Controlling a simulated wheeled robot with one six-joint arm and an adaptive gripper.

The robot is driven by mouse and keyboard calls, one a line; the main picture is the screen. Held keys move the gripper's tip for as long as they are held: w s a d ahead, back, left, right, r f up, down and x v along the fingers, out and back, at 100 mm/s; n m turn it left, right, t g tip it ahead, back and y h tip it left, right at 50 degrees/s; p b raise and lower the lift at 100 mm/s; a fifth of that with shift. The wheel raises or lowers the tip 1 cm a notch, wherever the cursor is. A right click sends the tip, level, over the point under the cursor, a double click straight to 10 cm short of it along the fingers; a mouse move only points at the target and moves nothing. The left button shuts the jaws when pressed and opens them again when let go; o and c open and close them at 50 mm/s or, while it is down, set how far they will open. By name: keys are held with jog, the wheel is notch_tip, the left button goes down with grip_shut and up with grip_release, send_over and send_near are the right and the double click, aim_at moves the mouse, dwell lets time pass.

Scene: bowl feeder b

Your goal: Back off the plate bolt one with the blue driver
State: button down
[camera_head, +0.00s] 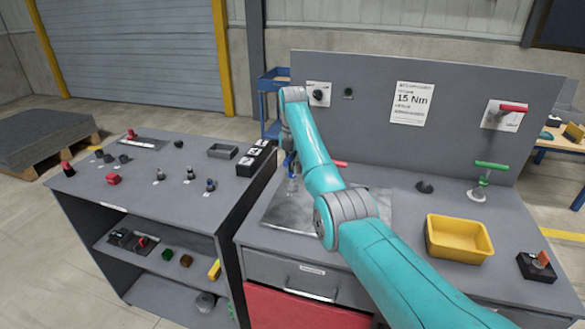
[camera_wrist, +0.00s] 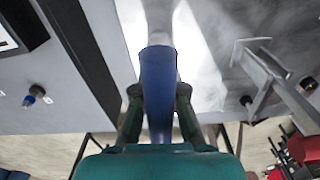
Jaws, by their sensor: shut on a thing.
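My gripper (camera_wrist: 158,110) is shut on the blue driver (camera_wrist: 157,75), whose blue handle stands between the two fingers in the wrist view. In the head view my gripper (camera_head: 289,160) hangs over the left part of the shiny metal plate (camera_head: 283,216) on the right-hand bench. The driver points down toward the plate there. Its tip and any bolt beneath it cannot be made out, so I cannot tell whether they touch. The wrist view shows the bright plate (camera_wrist: 205,70) beyond the handle.
A yellow bin (camera_head: 458,240), a green-handled tool (camera_head: 482,180) and a dark cone (camera_head: 424,187) stand right of my arm. An upright panel (camera_head: 450,95) with a torque sign closes the bench's back. The left table (camera_head: 130,195) holds several small parts; a gap separates the benches.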

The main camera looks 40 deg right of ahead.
aim_at(293, 154)
jog(key=shift+r, duration=2.2)
jog(key=shift+s, duration=0.1)
